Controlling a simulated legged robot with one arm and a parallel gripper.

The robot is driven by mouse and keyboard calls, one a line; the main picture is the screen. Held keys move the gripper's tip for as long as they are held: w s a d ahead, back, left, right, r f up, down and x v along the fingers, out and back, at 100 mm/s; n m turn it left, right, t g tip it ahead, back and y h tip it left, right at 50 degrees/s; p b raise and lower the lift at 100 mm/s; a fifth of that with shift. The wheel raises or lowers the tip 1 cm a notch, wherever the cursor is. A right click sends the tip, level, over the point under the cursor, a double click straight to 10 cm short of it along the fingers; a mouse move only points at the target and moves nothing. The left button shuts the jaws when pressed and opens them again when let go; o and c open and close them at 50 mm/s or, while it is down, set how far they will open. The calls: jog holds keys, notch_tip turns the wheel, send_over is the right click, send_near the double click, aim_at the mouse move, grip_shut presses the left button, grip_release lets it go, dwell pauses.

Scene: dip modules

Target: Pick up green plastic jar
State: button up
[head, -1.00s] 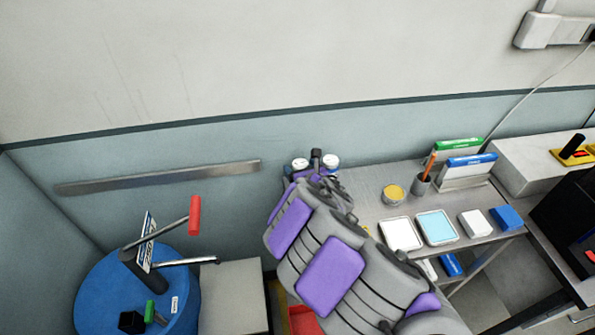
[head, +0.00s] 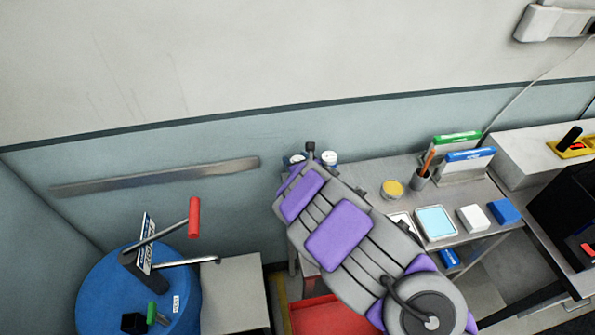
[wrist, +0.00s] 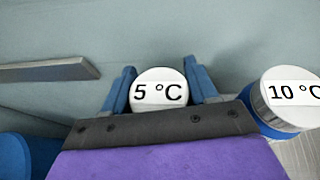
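No green jar body shows in any view. Two white-lidded jars stand at the left end of the metal table. The jar with the "5 °C" lid (wrist: 158,90) is between the blue fingers of my gripper (wrist: 160,78) in the wrist view; its body is hidden below. The fingers are spread, one on each side of the lid, and I cannot tell whether they touch the jar. The jar with the "10 °C" lid (wrist: 290,98) stands to the right, outside the fingers; it also shows in the head view (head: 329,159). My arm hides much of this area there.
The metal table (head: 375,178) also holds a yellow-topped tin (head: 392,190), a pen cup (head: 420,178), binders and several small boxes. A blue drum (head: 100,290) with a red-handled tool stands at left. A metal rail (head: 155,177) runs along the wall behind.

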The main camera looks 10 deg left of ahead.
jog(key=shift+d, duration=0.2)
jog(key=c, duration=0.6)
jog(key=shift+c, duration=0.2)
jog(key=shift+a+r, duration=0.1)
jog(key=shift+r, duration=0.1)
